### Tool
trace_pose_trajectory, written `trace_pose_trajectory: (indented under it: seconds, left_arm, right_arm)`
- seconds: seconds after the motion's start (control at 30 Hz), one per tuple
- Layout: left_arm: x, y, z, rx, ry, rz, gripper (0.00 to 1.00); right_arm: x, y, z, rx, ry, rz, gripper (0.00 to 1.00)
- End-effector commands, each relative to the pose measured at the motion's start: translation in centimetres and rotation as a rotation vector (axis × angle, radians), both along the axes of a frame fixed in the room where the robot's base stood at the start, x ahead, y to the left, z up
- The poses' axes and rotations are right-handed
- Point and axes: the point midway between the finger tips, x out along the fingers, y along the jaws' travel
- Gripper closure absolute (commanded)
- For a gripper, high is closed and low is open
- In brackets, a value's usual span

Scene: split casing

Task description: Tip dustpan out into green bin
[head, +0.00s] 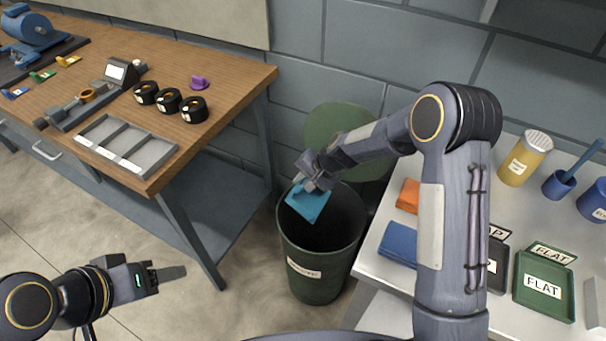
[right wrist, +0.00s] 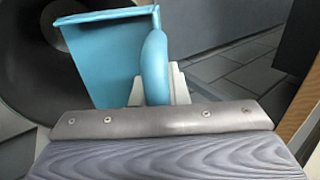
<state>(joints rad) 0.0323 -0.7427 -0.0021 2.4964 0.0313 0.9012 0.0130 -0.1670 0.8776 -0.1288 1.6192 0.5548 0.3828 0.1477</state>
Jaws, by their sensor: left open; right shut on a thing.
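The blue dustpan (head: 307,203) is over the mouth of the green bin (head: 318,277), tilted with its pan downward. My right gripper (head: 318,184) is shut on its handle; the dustpan also shows in the right wrist view (right wrist: 108,55), where no debris is seen on the part in sight. The bin stands on the floor between the two tables, with a label on its front. Its inside is dark and its contents cannot be made out. My left gripper (head: 166,277) is open and empty over the floor at the lower left, away from the bin.
A wooden workbench (head: 235,85) with a grey tray (head: 125,147) and black rings stands left of the bin. A white table (head: 375,265) with cloths, a yellow shaker (head: 525,160) and green tray (head: 545,290) stands right. A green round lid (head: 345,140) is behind the bin.

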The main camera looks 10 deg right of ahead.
Motion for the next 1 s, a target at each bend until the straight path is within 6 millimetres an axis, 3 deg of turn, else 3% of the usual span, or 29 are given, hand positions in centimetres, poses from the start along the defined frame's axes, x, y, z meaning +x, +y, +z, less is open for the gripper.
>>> trace_pose_trajectory:
  seconds: [0.03, 1.0]
  left_arm:
    - [0.0, 0.0, 1.1, 0.000, 0.000, 0.000, 0.42]
    - [0.0, 0.0, 10.8, 0.000, 0.000, 0.000, 0.42]
  right_arm:
    - [0.0, 0.1, 0.6, -0.009, 0.005, 0.002, 1.00]
    - [0.0, 0.0, 2.5, -0.203, 0.133, 0.003, 1.00]
